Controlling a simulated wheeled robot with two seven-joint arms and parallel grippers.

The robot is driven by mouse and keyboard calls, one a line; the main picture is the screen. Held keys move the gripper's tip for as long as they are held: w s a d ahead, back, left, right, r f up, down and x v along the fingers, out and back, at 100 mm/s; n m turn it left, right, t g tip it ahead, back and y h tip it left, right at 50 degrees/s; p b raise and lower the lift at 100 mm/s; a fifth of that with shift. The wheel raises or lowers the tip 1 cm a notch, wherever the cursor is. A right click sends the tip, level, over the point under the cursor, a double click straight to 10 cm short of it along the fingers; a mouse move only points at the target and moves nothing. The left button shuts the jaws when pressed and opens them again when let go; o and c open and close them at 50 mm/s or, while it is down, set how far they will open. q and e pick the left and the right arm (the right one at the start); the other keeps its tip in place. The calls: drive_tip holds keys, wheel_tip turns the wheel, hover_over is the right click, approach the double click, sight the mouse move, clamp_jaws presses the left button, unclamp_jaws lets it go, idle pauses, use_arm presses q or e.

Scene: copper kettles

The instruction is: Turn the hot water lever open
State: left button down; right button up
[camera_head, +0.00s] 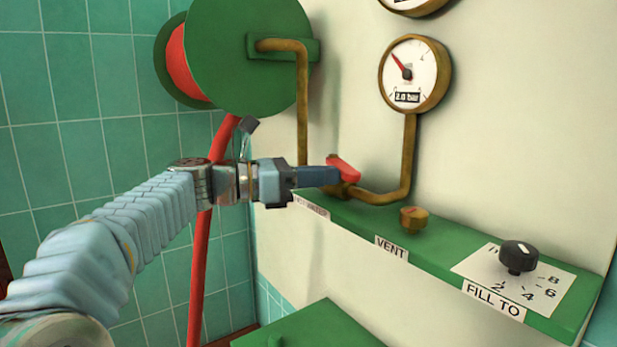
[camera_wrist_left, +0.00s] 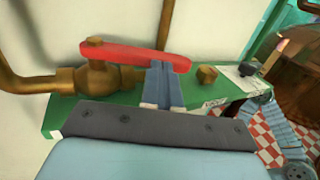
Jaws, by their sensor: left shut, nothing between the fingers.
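The red hot water lever (camera_head: 343,167) sits on a brass valve at the left end of the green ledge, its label partly hidden behind my arm. In the left wrist view the lever (camera_wrist_left: 135,52) runs from the brass valve (camera_wrist_left: 97,72) on the left across to the right, along the pipe. My left gripper (camera_head: 336,176) is shut and empty. Its fingertips (camera_wrist_left: 160,66) are right at the lever's free part, below its edge in the wrist view; I cannot tell whether they touch it. My right gripper is not in view.
A brass VENT knob (camera_head: 413,219) and a black FILL TO dial (camera_head: 518,257) stand farther right on the green ledge (camera_head: 450,257). A pressure gauge (camera_head: 415,75) hangs above. A green hose reel (camera_head: 245,50) with a red hose (camera_head: 201,265) is behind my left arm.

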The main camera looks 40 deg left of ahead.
sight(345, 176)
use_arm(q)
drive_tip(key=d+n+y, duration=0.1)
drive_tip(key=w+n+t+y, duration=0.1)
drive_tip(key=d+n+t+y, duration=0.1)
drive_tip(key=y, duration=0.1)
drive_tip(key=shift+w+d, duration=0.2)
drive_tip(key=shift+d, duration=0.1)
drive_tip(key=shift+w+d, duration=0.25)
drive_tip(key=shift+w, duration=0.15)
